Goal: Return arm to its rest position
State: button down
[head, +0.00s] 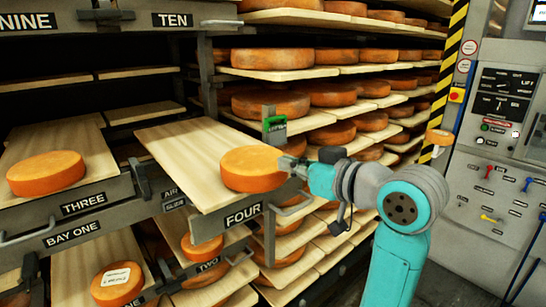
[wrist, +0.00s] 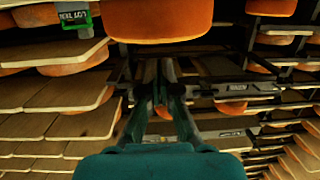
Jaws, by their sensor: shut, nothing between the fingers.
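My gripper (head: 292,164) is at the end of my teal arm, at the right edge of an orange cheese wheel (head: 253,169). The wheel lies flat near the front end of the pulled-out board labelled FOUR (head: 183,150). I cannot tell whether the gripper touches it. In the wrist view my gripper (wrist: 160,78) points ahead with its fingers shut and empty. A cheese wheel (wrist: 158,20) fills the top of that view, above the fingertips.
Racks of boards with several cheese wheels (head: 270,103) stand behind. Another wheel (head: 46,173) lies on the board labelled THREE at the left. A green tag (head: 274,124) stands behind board FOUR. A grey control cabinet (head: 490,150) is at the right. Floor shows at lower right.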

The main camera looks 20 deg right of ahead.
jog(key=s+f+m+h, duration=0.2)
jog(key=s+f, duration=0.3)
jog(key=f, duration=0.6)
jog(key=s+a+f+m+h, duration=0.1)
jog(key=s+f+m, duration=0.25)
jog(key=f, duration=0.75)
jog(key=s+f+m+h, duration=0.15)
jog(key=s+f, duration=0.35)
jog(key=f, duration=0.6)
jog(key=s+a+f+h, duration=0.1)
jog(key=s+f, duration=0.2)
jog(key=s, duration=0.4)
jog(key=s+f+h, duration=0.1)
jog(key=s+f, duration=0.3)
jog(key=s, duration=0.2)
jog(key=s+a+n, duration=0.1)
jog(key=s+n, duration=0.2)
jog(key=s, duration=1.3)
jog(key=shift+s+a+r+y, duration=0.25)
jog(key=shift+s+a+y, duration=0.05)
jog(key=shift+y, duration=0.15)
